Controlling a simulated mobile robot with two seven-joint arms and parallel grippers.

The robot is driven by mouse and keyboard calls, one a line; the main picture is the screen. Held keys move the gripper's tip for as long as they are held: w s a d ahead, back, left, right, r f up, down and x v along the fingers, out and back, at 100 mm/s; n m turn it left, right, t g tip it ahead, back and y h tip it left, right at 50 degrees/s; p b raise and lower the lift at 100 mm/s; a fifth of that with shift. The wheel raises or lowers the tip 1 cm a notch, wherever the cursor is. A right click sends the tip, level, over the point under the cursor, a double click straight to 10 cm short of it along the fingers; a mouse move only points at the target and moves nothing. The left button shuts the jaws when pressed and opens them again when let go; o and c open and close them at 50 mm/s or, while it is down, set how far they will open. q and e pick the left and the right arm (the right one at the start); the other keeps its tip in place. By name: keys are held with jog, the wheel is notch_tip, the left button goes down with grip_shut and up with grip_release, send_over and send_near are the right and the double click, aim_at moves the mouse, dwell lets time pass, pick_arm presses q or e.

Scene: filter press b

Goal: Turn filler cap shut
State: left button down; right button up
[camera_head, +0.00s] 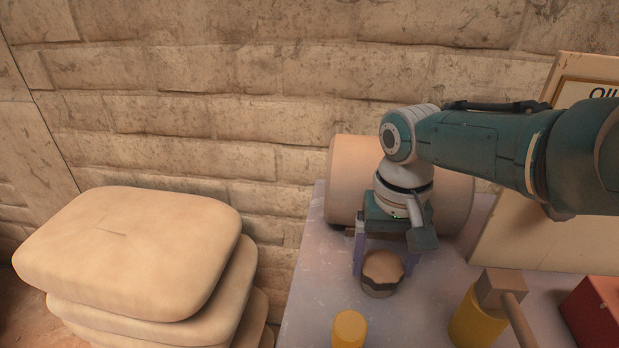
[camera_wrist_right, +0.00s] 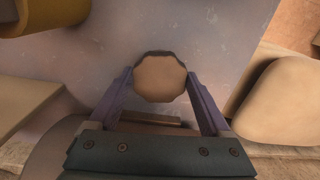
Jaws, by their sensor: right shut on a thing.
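The filler cap (camera_head: 382,272) is a round brown knob with a scalloped edge and a lighter flat top. It stands upright over the grey-purple table at the lower middle of the head view. It also shows in the right wrist view (camera_wrist_right: 160,78). My right gripper (camera_head: 381,268) comes down from above with purple fingers, one on each side of the cap. It is shut on the cap; in the wrist view (camera_wrist_right: 160,88) both fingertips meet its sides. What lies under the cap is hidden. My left gripper is not in view.
A large tan cylinder (camera_head: 345,185) lies behind the gripper. A yellow cylinder (camera_head: 350,330) stands in front, and a yellow piece with a brown handle (camera_head: 478,318) is to the right. A red box (camera_head: 597,310) is far right. Stacked sacks (camera_head: 130,250) stand left, beyond the table edge.

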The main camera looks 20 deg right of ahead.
aim_at(382, 265)
jog(key=shift+a+m, duration=0.1)
jog(key=shift+m, duration=1.5)
jog(key=o, duration=1.2)
notch_tip(382, 265, up, 10)
jog(key=p, duration=0.7)
jog(key=shift+p, duration=0.35)
